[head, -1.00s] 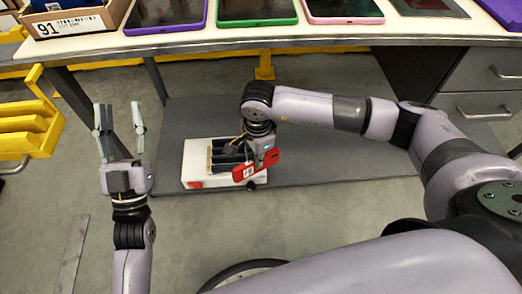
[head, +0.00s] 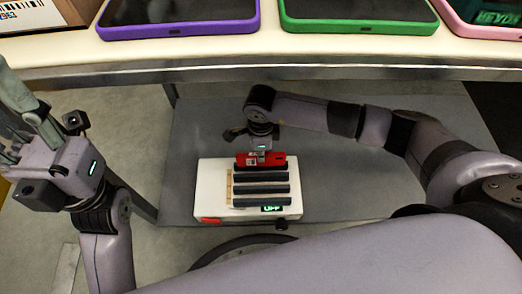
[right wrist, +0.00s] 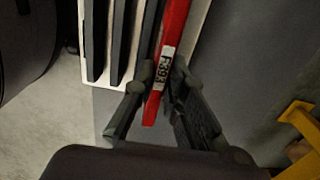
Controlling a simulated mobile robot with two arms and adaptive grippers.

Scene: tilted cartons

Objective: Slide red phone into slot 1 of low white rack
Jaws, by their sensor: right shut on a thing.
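The red phone (head: 275,160) is held by my right gripper (head: 262,150) at the far side of the low white rack (head: 212,192). It lies parallel to the rack's dark dividers, next to the farthest one. In the right wrist view, both fingers of the right gripper (right wrist: 157,88) close on the end of the red phone (right wrist: 172,35), which bears a label. The white rack (right wrist: 103,70) shows beside it. I cannot tell whether the phone's lower edge is inside a slot or above it. My left gripper (head: 14,110) is open and empty at the left edge, away from the rack.
The rack stands on a grey low shelf (head: 360,190) under a workbench (head: 330,52). Purple-framed (head: 178,28) and green-framed (head: 358,25) tablets lie on the bench, with a carton (head: 28,18) at left. The shelf right of the rack is clear.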

